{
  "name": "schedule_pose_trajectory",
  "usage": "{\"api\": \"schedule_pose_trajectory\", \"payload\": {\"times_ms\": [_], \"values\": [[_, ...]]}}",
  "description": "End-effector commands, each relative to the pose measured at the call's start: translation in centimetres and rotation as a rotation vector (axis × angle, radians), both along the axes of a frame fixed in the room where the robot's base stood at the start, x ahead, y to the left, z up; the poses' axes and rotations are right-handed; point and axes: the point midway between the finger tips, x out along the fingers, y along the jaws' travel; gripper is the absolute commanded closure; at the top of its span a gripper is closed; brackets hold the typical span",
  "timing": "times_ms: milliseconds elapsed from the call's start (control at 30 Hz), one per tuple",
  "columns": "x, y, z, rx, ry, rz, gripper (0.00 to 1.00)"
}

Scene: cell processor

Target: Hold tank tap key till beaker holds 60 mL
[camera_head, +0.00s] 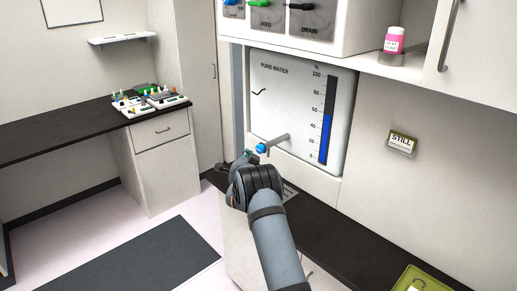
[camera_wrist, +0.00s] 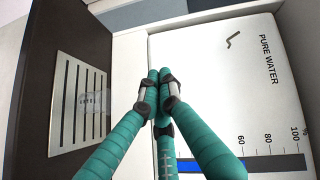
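The pure water tank (camera_head: 285,100) has a white front with a % gauge, whose blue column (camera_head: 326,140) stands a little below 60. A tap with a blue key (camera_head: 261,148) juts from its lower front. My gripper (camera_head: 248,154) is just left of the key; I cannot tell whether it touches it. In the wrist view my gripper's teal fingers (camera_wrist: 159,75) are drawn together at the tips, with nothing visible between them; they hide the tap. A clear beaker (camera_wrist: 92,101) with faint marks stands on the slotted drain plate (camera_wrist: 66,130). Its water level cannot be made out.
A dark counter (camera_head: 350,240) runs under the tank, with a green tray (camera_head: 408,281) at its near right. A pink-labelled bottle (camera_head: 393,42) stands on the ledge above. A side bench (camera_head: 60,130) stands left.

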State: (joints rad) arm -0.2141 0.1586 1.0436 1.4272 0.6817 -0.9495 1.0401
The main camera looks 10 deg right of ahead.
Motion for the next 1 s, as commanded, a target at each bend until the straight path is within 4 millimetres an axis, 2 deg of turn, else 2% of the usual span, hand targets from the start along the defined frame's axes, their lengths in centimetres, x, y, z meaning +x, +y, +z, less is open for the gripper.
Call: {"api": "schedule_pose_trajectory", "payload": {"times_ms": [33, 300, 1000], "values": [[0.2, -0.5, -0.5, 0.001, -0.001, -0.001, 1.0], [0.8, -1.5, -0.3, -0.001, 0.002, 0.0, 1.0], [0.9, -1.5, -0.2, 0.0, 0.002, 0.0, 1.0]]}}
